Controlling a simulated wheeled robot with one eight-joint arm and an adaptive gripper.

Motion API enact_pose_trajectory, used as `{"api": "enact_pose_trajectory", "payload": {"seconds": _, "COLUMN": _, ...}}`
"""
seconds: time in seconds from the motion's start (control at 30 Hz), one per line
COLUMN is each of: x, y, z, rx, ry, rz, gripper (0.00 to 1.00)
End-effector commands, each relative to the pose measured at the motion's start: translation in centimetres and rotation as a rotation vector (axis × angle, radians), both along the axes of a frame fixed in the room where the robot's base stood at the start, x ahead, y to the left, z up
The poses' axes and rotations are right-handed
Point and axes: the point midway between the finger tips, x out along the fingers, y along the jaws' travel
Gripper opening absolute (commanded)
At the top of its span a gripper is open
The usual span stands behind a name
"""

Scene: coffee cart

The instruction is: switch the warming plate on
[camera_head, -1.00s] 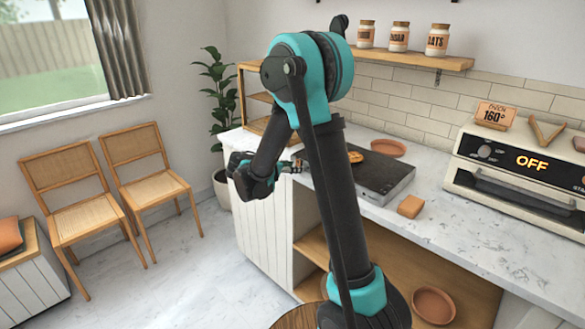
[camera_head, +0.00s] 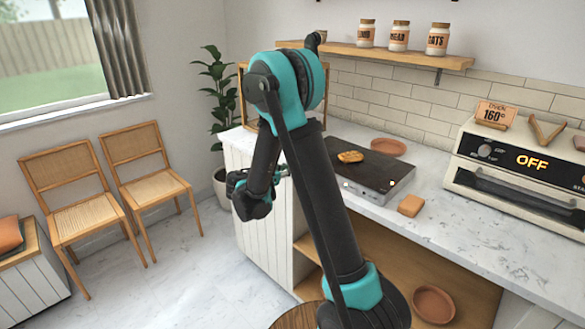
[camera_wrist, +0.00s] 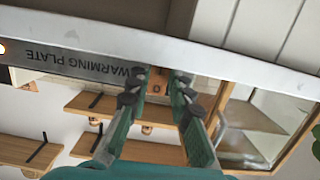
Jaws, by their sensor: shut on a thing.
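The warming plate (camera_head: 375,175) is a flat unit with a dark top on the counter. A small bright spot (camera_head: 392,183) shows on its front edge. In the wrist view its grey front (camera_wrist: 70,62) carries an upside-down "WARMING PLATE" label, with a bright orange-white spot (camera_wrist: 2,48) at the far left. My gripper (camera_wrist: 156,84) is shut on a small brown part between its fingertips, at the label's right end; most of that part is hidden. In the head view my gripper (camera_head: 284,171) is at the plate's left side, partly behind my arm.
A flat browned food item (camera_head: 351,156) lies on the plate. A terracotta dish (camera_head: 388,146) is behind it and a brown block (camera_head: 410,205) in front. Floor before the chairs (camera_head: 150,175) is clear.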

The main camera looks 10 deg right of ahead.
Motion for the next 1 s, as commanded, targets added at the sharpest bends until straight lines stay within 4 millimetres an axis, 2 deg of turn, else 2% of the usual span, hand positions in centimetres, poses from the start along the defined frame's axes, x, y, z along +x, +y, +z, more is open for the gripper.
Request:
{"api": "enact_pose_trajectory", "payload": {"seconds": 0.37, "x": 0.0, "y": 0.0, "z": 0.0, "rx": -0.015, "ry": -0.011, "rz": 0.001, "gripper": 0.0}}
{"api": "enact_pose_trajectory", "payload": {"seconds": 0.4, "x": 0.0, "y": 0.0, "z": 0.0, "rx": -0.015, "ry": -0.011, "rz": 0.001, "gripper": 0.24}}
{"api": "enact_pose_trajectory", "payload": {"seconds": 0.53, "x": 0.0, "y": 0.0, "z": 0.0, "rx": -0.014, "ry": -0.01, "rz": 0.001, "gripper": 0.4}}
{"api": "enact_pose_trajectory", "payload": {"seconds": 0.83, "x": 0.0, "y": 0.1, "z": 0.0, "rx": -0.014, "ry": -0.01, "rz": 0.001, "gripper": 0.41}}
{"api": "enact_pose_trajectory", "payload": {"seconds": 1.0, "x": -0.8, "y": 1.2, "z": 0.2, "rx": -0.014, "ry": -0.009, "rz": 0.003, "gripper": 0.41}}
